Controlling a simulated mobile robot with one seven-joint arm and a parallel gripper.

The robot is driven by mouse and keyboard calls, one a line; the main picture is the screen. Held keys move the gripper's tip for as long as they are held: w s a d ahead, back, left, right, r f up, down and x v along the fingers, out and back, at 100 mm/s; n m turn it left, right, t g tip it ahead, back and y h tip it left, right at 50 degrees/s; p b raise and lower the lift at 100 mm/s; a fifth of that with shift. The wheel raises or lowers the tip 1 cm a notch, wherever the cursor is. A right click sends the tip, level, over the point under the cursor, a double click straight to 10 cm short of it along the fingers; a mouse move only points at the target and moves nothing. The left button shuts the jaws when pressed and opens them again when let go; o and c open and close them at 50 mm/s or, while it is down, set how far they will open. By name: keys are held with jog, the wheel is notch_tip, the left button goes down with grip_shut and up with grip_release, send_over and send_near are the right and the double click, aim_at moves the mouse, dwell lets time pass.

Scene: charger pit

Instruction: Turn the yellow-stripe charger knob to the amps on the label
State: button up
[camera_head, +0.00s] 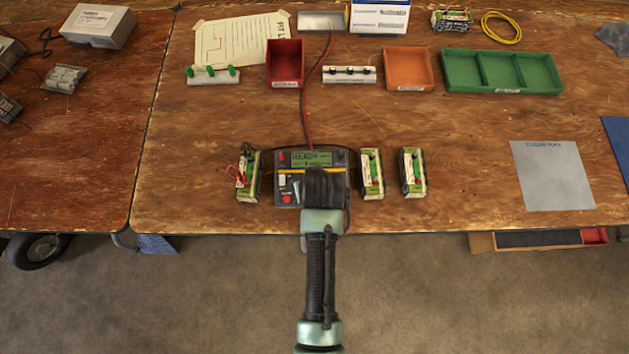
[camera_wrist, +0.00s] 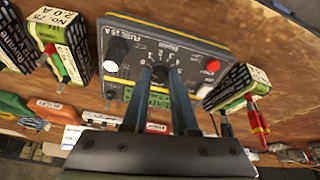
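The charger (camera_head: 289,192), a dark box with a yellow stripe, stands near the table's front edge. My gripper (camera_wrist: 162,72) points down over its panel and hides much of it in the head view. In the wrist view, the black knob (camera_wrist: 160,75) sits between my two fingers, with dial marks around it. The fingers are apart; I cannot tell whether they touch the knob. The pointer's setting is unclear. A battery label (camera_wrist: 58,22) reads "NO. 75" and "2.0 A". Another battery (camera_head: 246,175), with red clips, stands left of the charger; its label is unreadable.
Two batteries (camera_head: 372,174) (camera_head: 413,173) stand close at the charger's right. Red and black leads run behind. Red (camera_head: 285,80), orange (camera_head: 408,85) and green (camera_head: 462,86) trays stand further back.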

grip_shut()
jog(key=shift+m+p, duration=0.3)
jog(key=shift+r+m+h+p, duration=0.15)
jog(key=shift+m+h+p, duration=0.15)
jog(key=shift+m+p, duration=0.7)
jog(key=shift+a+m+h+p, duration=0.1)
jog(key=shift+m+h+p, duration=0.2)
jog(key=shift+m, duration=1.3)
jog(key=shift+w, duration=0.1)
jog(key=o, duration=0.6)
grip_release()
